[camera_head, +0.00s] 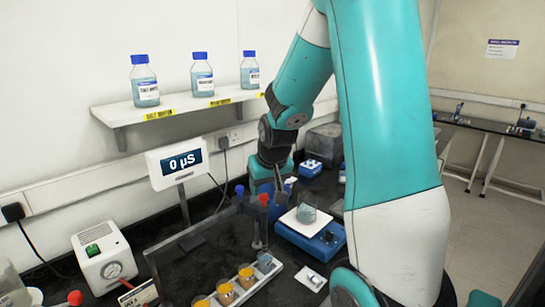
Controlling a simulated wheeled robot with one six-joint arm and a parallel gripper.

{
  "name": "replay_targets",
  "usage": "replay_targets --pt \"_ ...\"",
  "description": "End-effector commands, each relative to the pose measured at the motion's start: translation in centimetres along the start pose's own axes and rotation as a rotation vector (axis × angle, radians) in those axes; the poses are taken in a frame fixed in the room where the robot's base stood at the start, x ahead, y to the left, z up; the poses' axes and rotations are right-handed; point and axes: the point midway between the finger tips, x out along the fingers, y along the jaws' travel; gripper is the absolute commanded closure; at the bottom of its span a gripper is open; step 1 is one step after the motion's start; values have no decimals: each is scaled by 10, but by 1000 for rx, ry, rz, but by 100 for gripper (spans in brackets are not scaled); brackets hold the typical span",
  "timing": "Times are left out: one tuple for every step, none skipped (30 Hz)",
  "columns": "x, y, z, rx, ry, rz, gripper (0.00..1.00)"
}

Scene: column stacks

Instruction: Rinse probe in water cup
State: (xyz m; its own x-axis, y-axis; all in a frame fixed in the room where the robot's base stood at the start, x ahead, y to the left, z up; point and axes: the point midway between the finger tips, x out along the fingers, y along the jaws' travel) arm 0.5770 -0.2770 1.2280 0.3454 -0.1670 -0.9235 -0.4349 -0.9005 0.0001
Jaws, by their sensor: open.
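My gripper (281,197) is at the lower end of my teal arm, near the middle of the picture. It is open; its fingers are small and partly hidden. Close to it stand dark upright rods, one with a blue top (239,190) and one with a red top (264,199); I cannot tell which is the probe. A white rack (262,283) in front holds several cups with orange contents (246,276) and one blue-grey cup (265,261), possibly the water cup.
A glass beaker (307,212) stands on a blue device with a white plate (302,226), right of my gripper. A white gauge box (103,257) is at left. A wall shelf (175,107) bears three blue-capped bottles. My arm hides much of the right side.

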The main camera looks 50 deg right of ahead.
Motion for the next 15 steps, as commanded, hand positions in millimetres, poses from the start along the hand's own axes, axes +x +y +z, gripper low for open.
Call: replay_targets --pt "-11 0 -1 0 9 0 45" --pt "-18 0 -1 0 9 0 45" --pt "-27 0 -1 0 10 0 45" --pt "-34 0 0 0 10 0 45" --pt "-42 0 -1 0 10 0 45" --pt "-52 0 -1 0 10 0 45" --pt "-60 0 0 0 10 0 45" --pt "-68 0 -1 0 11 0 45" --pt "-78 0 -1 0 11 1 45" --pt "-86 0 -1 0 11 1 45" --pt "-92 0 0 0 10 1 45" --pt "-101 0 -1 1 9 0 45" --pt "-107 0 -1 0 9 0 45" --pt "-113 0 -1 0 9 0 45" --pt "-120 0 0 0 8 0 45"
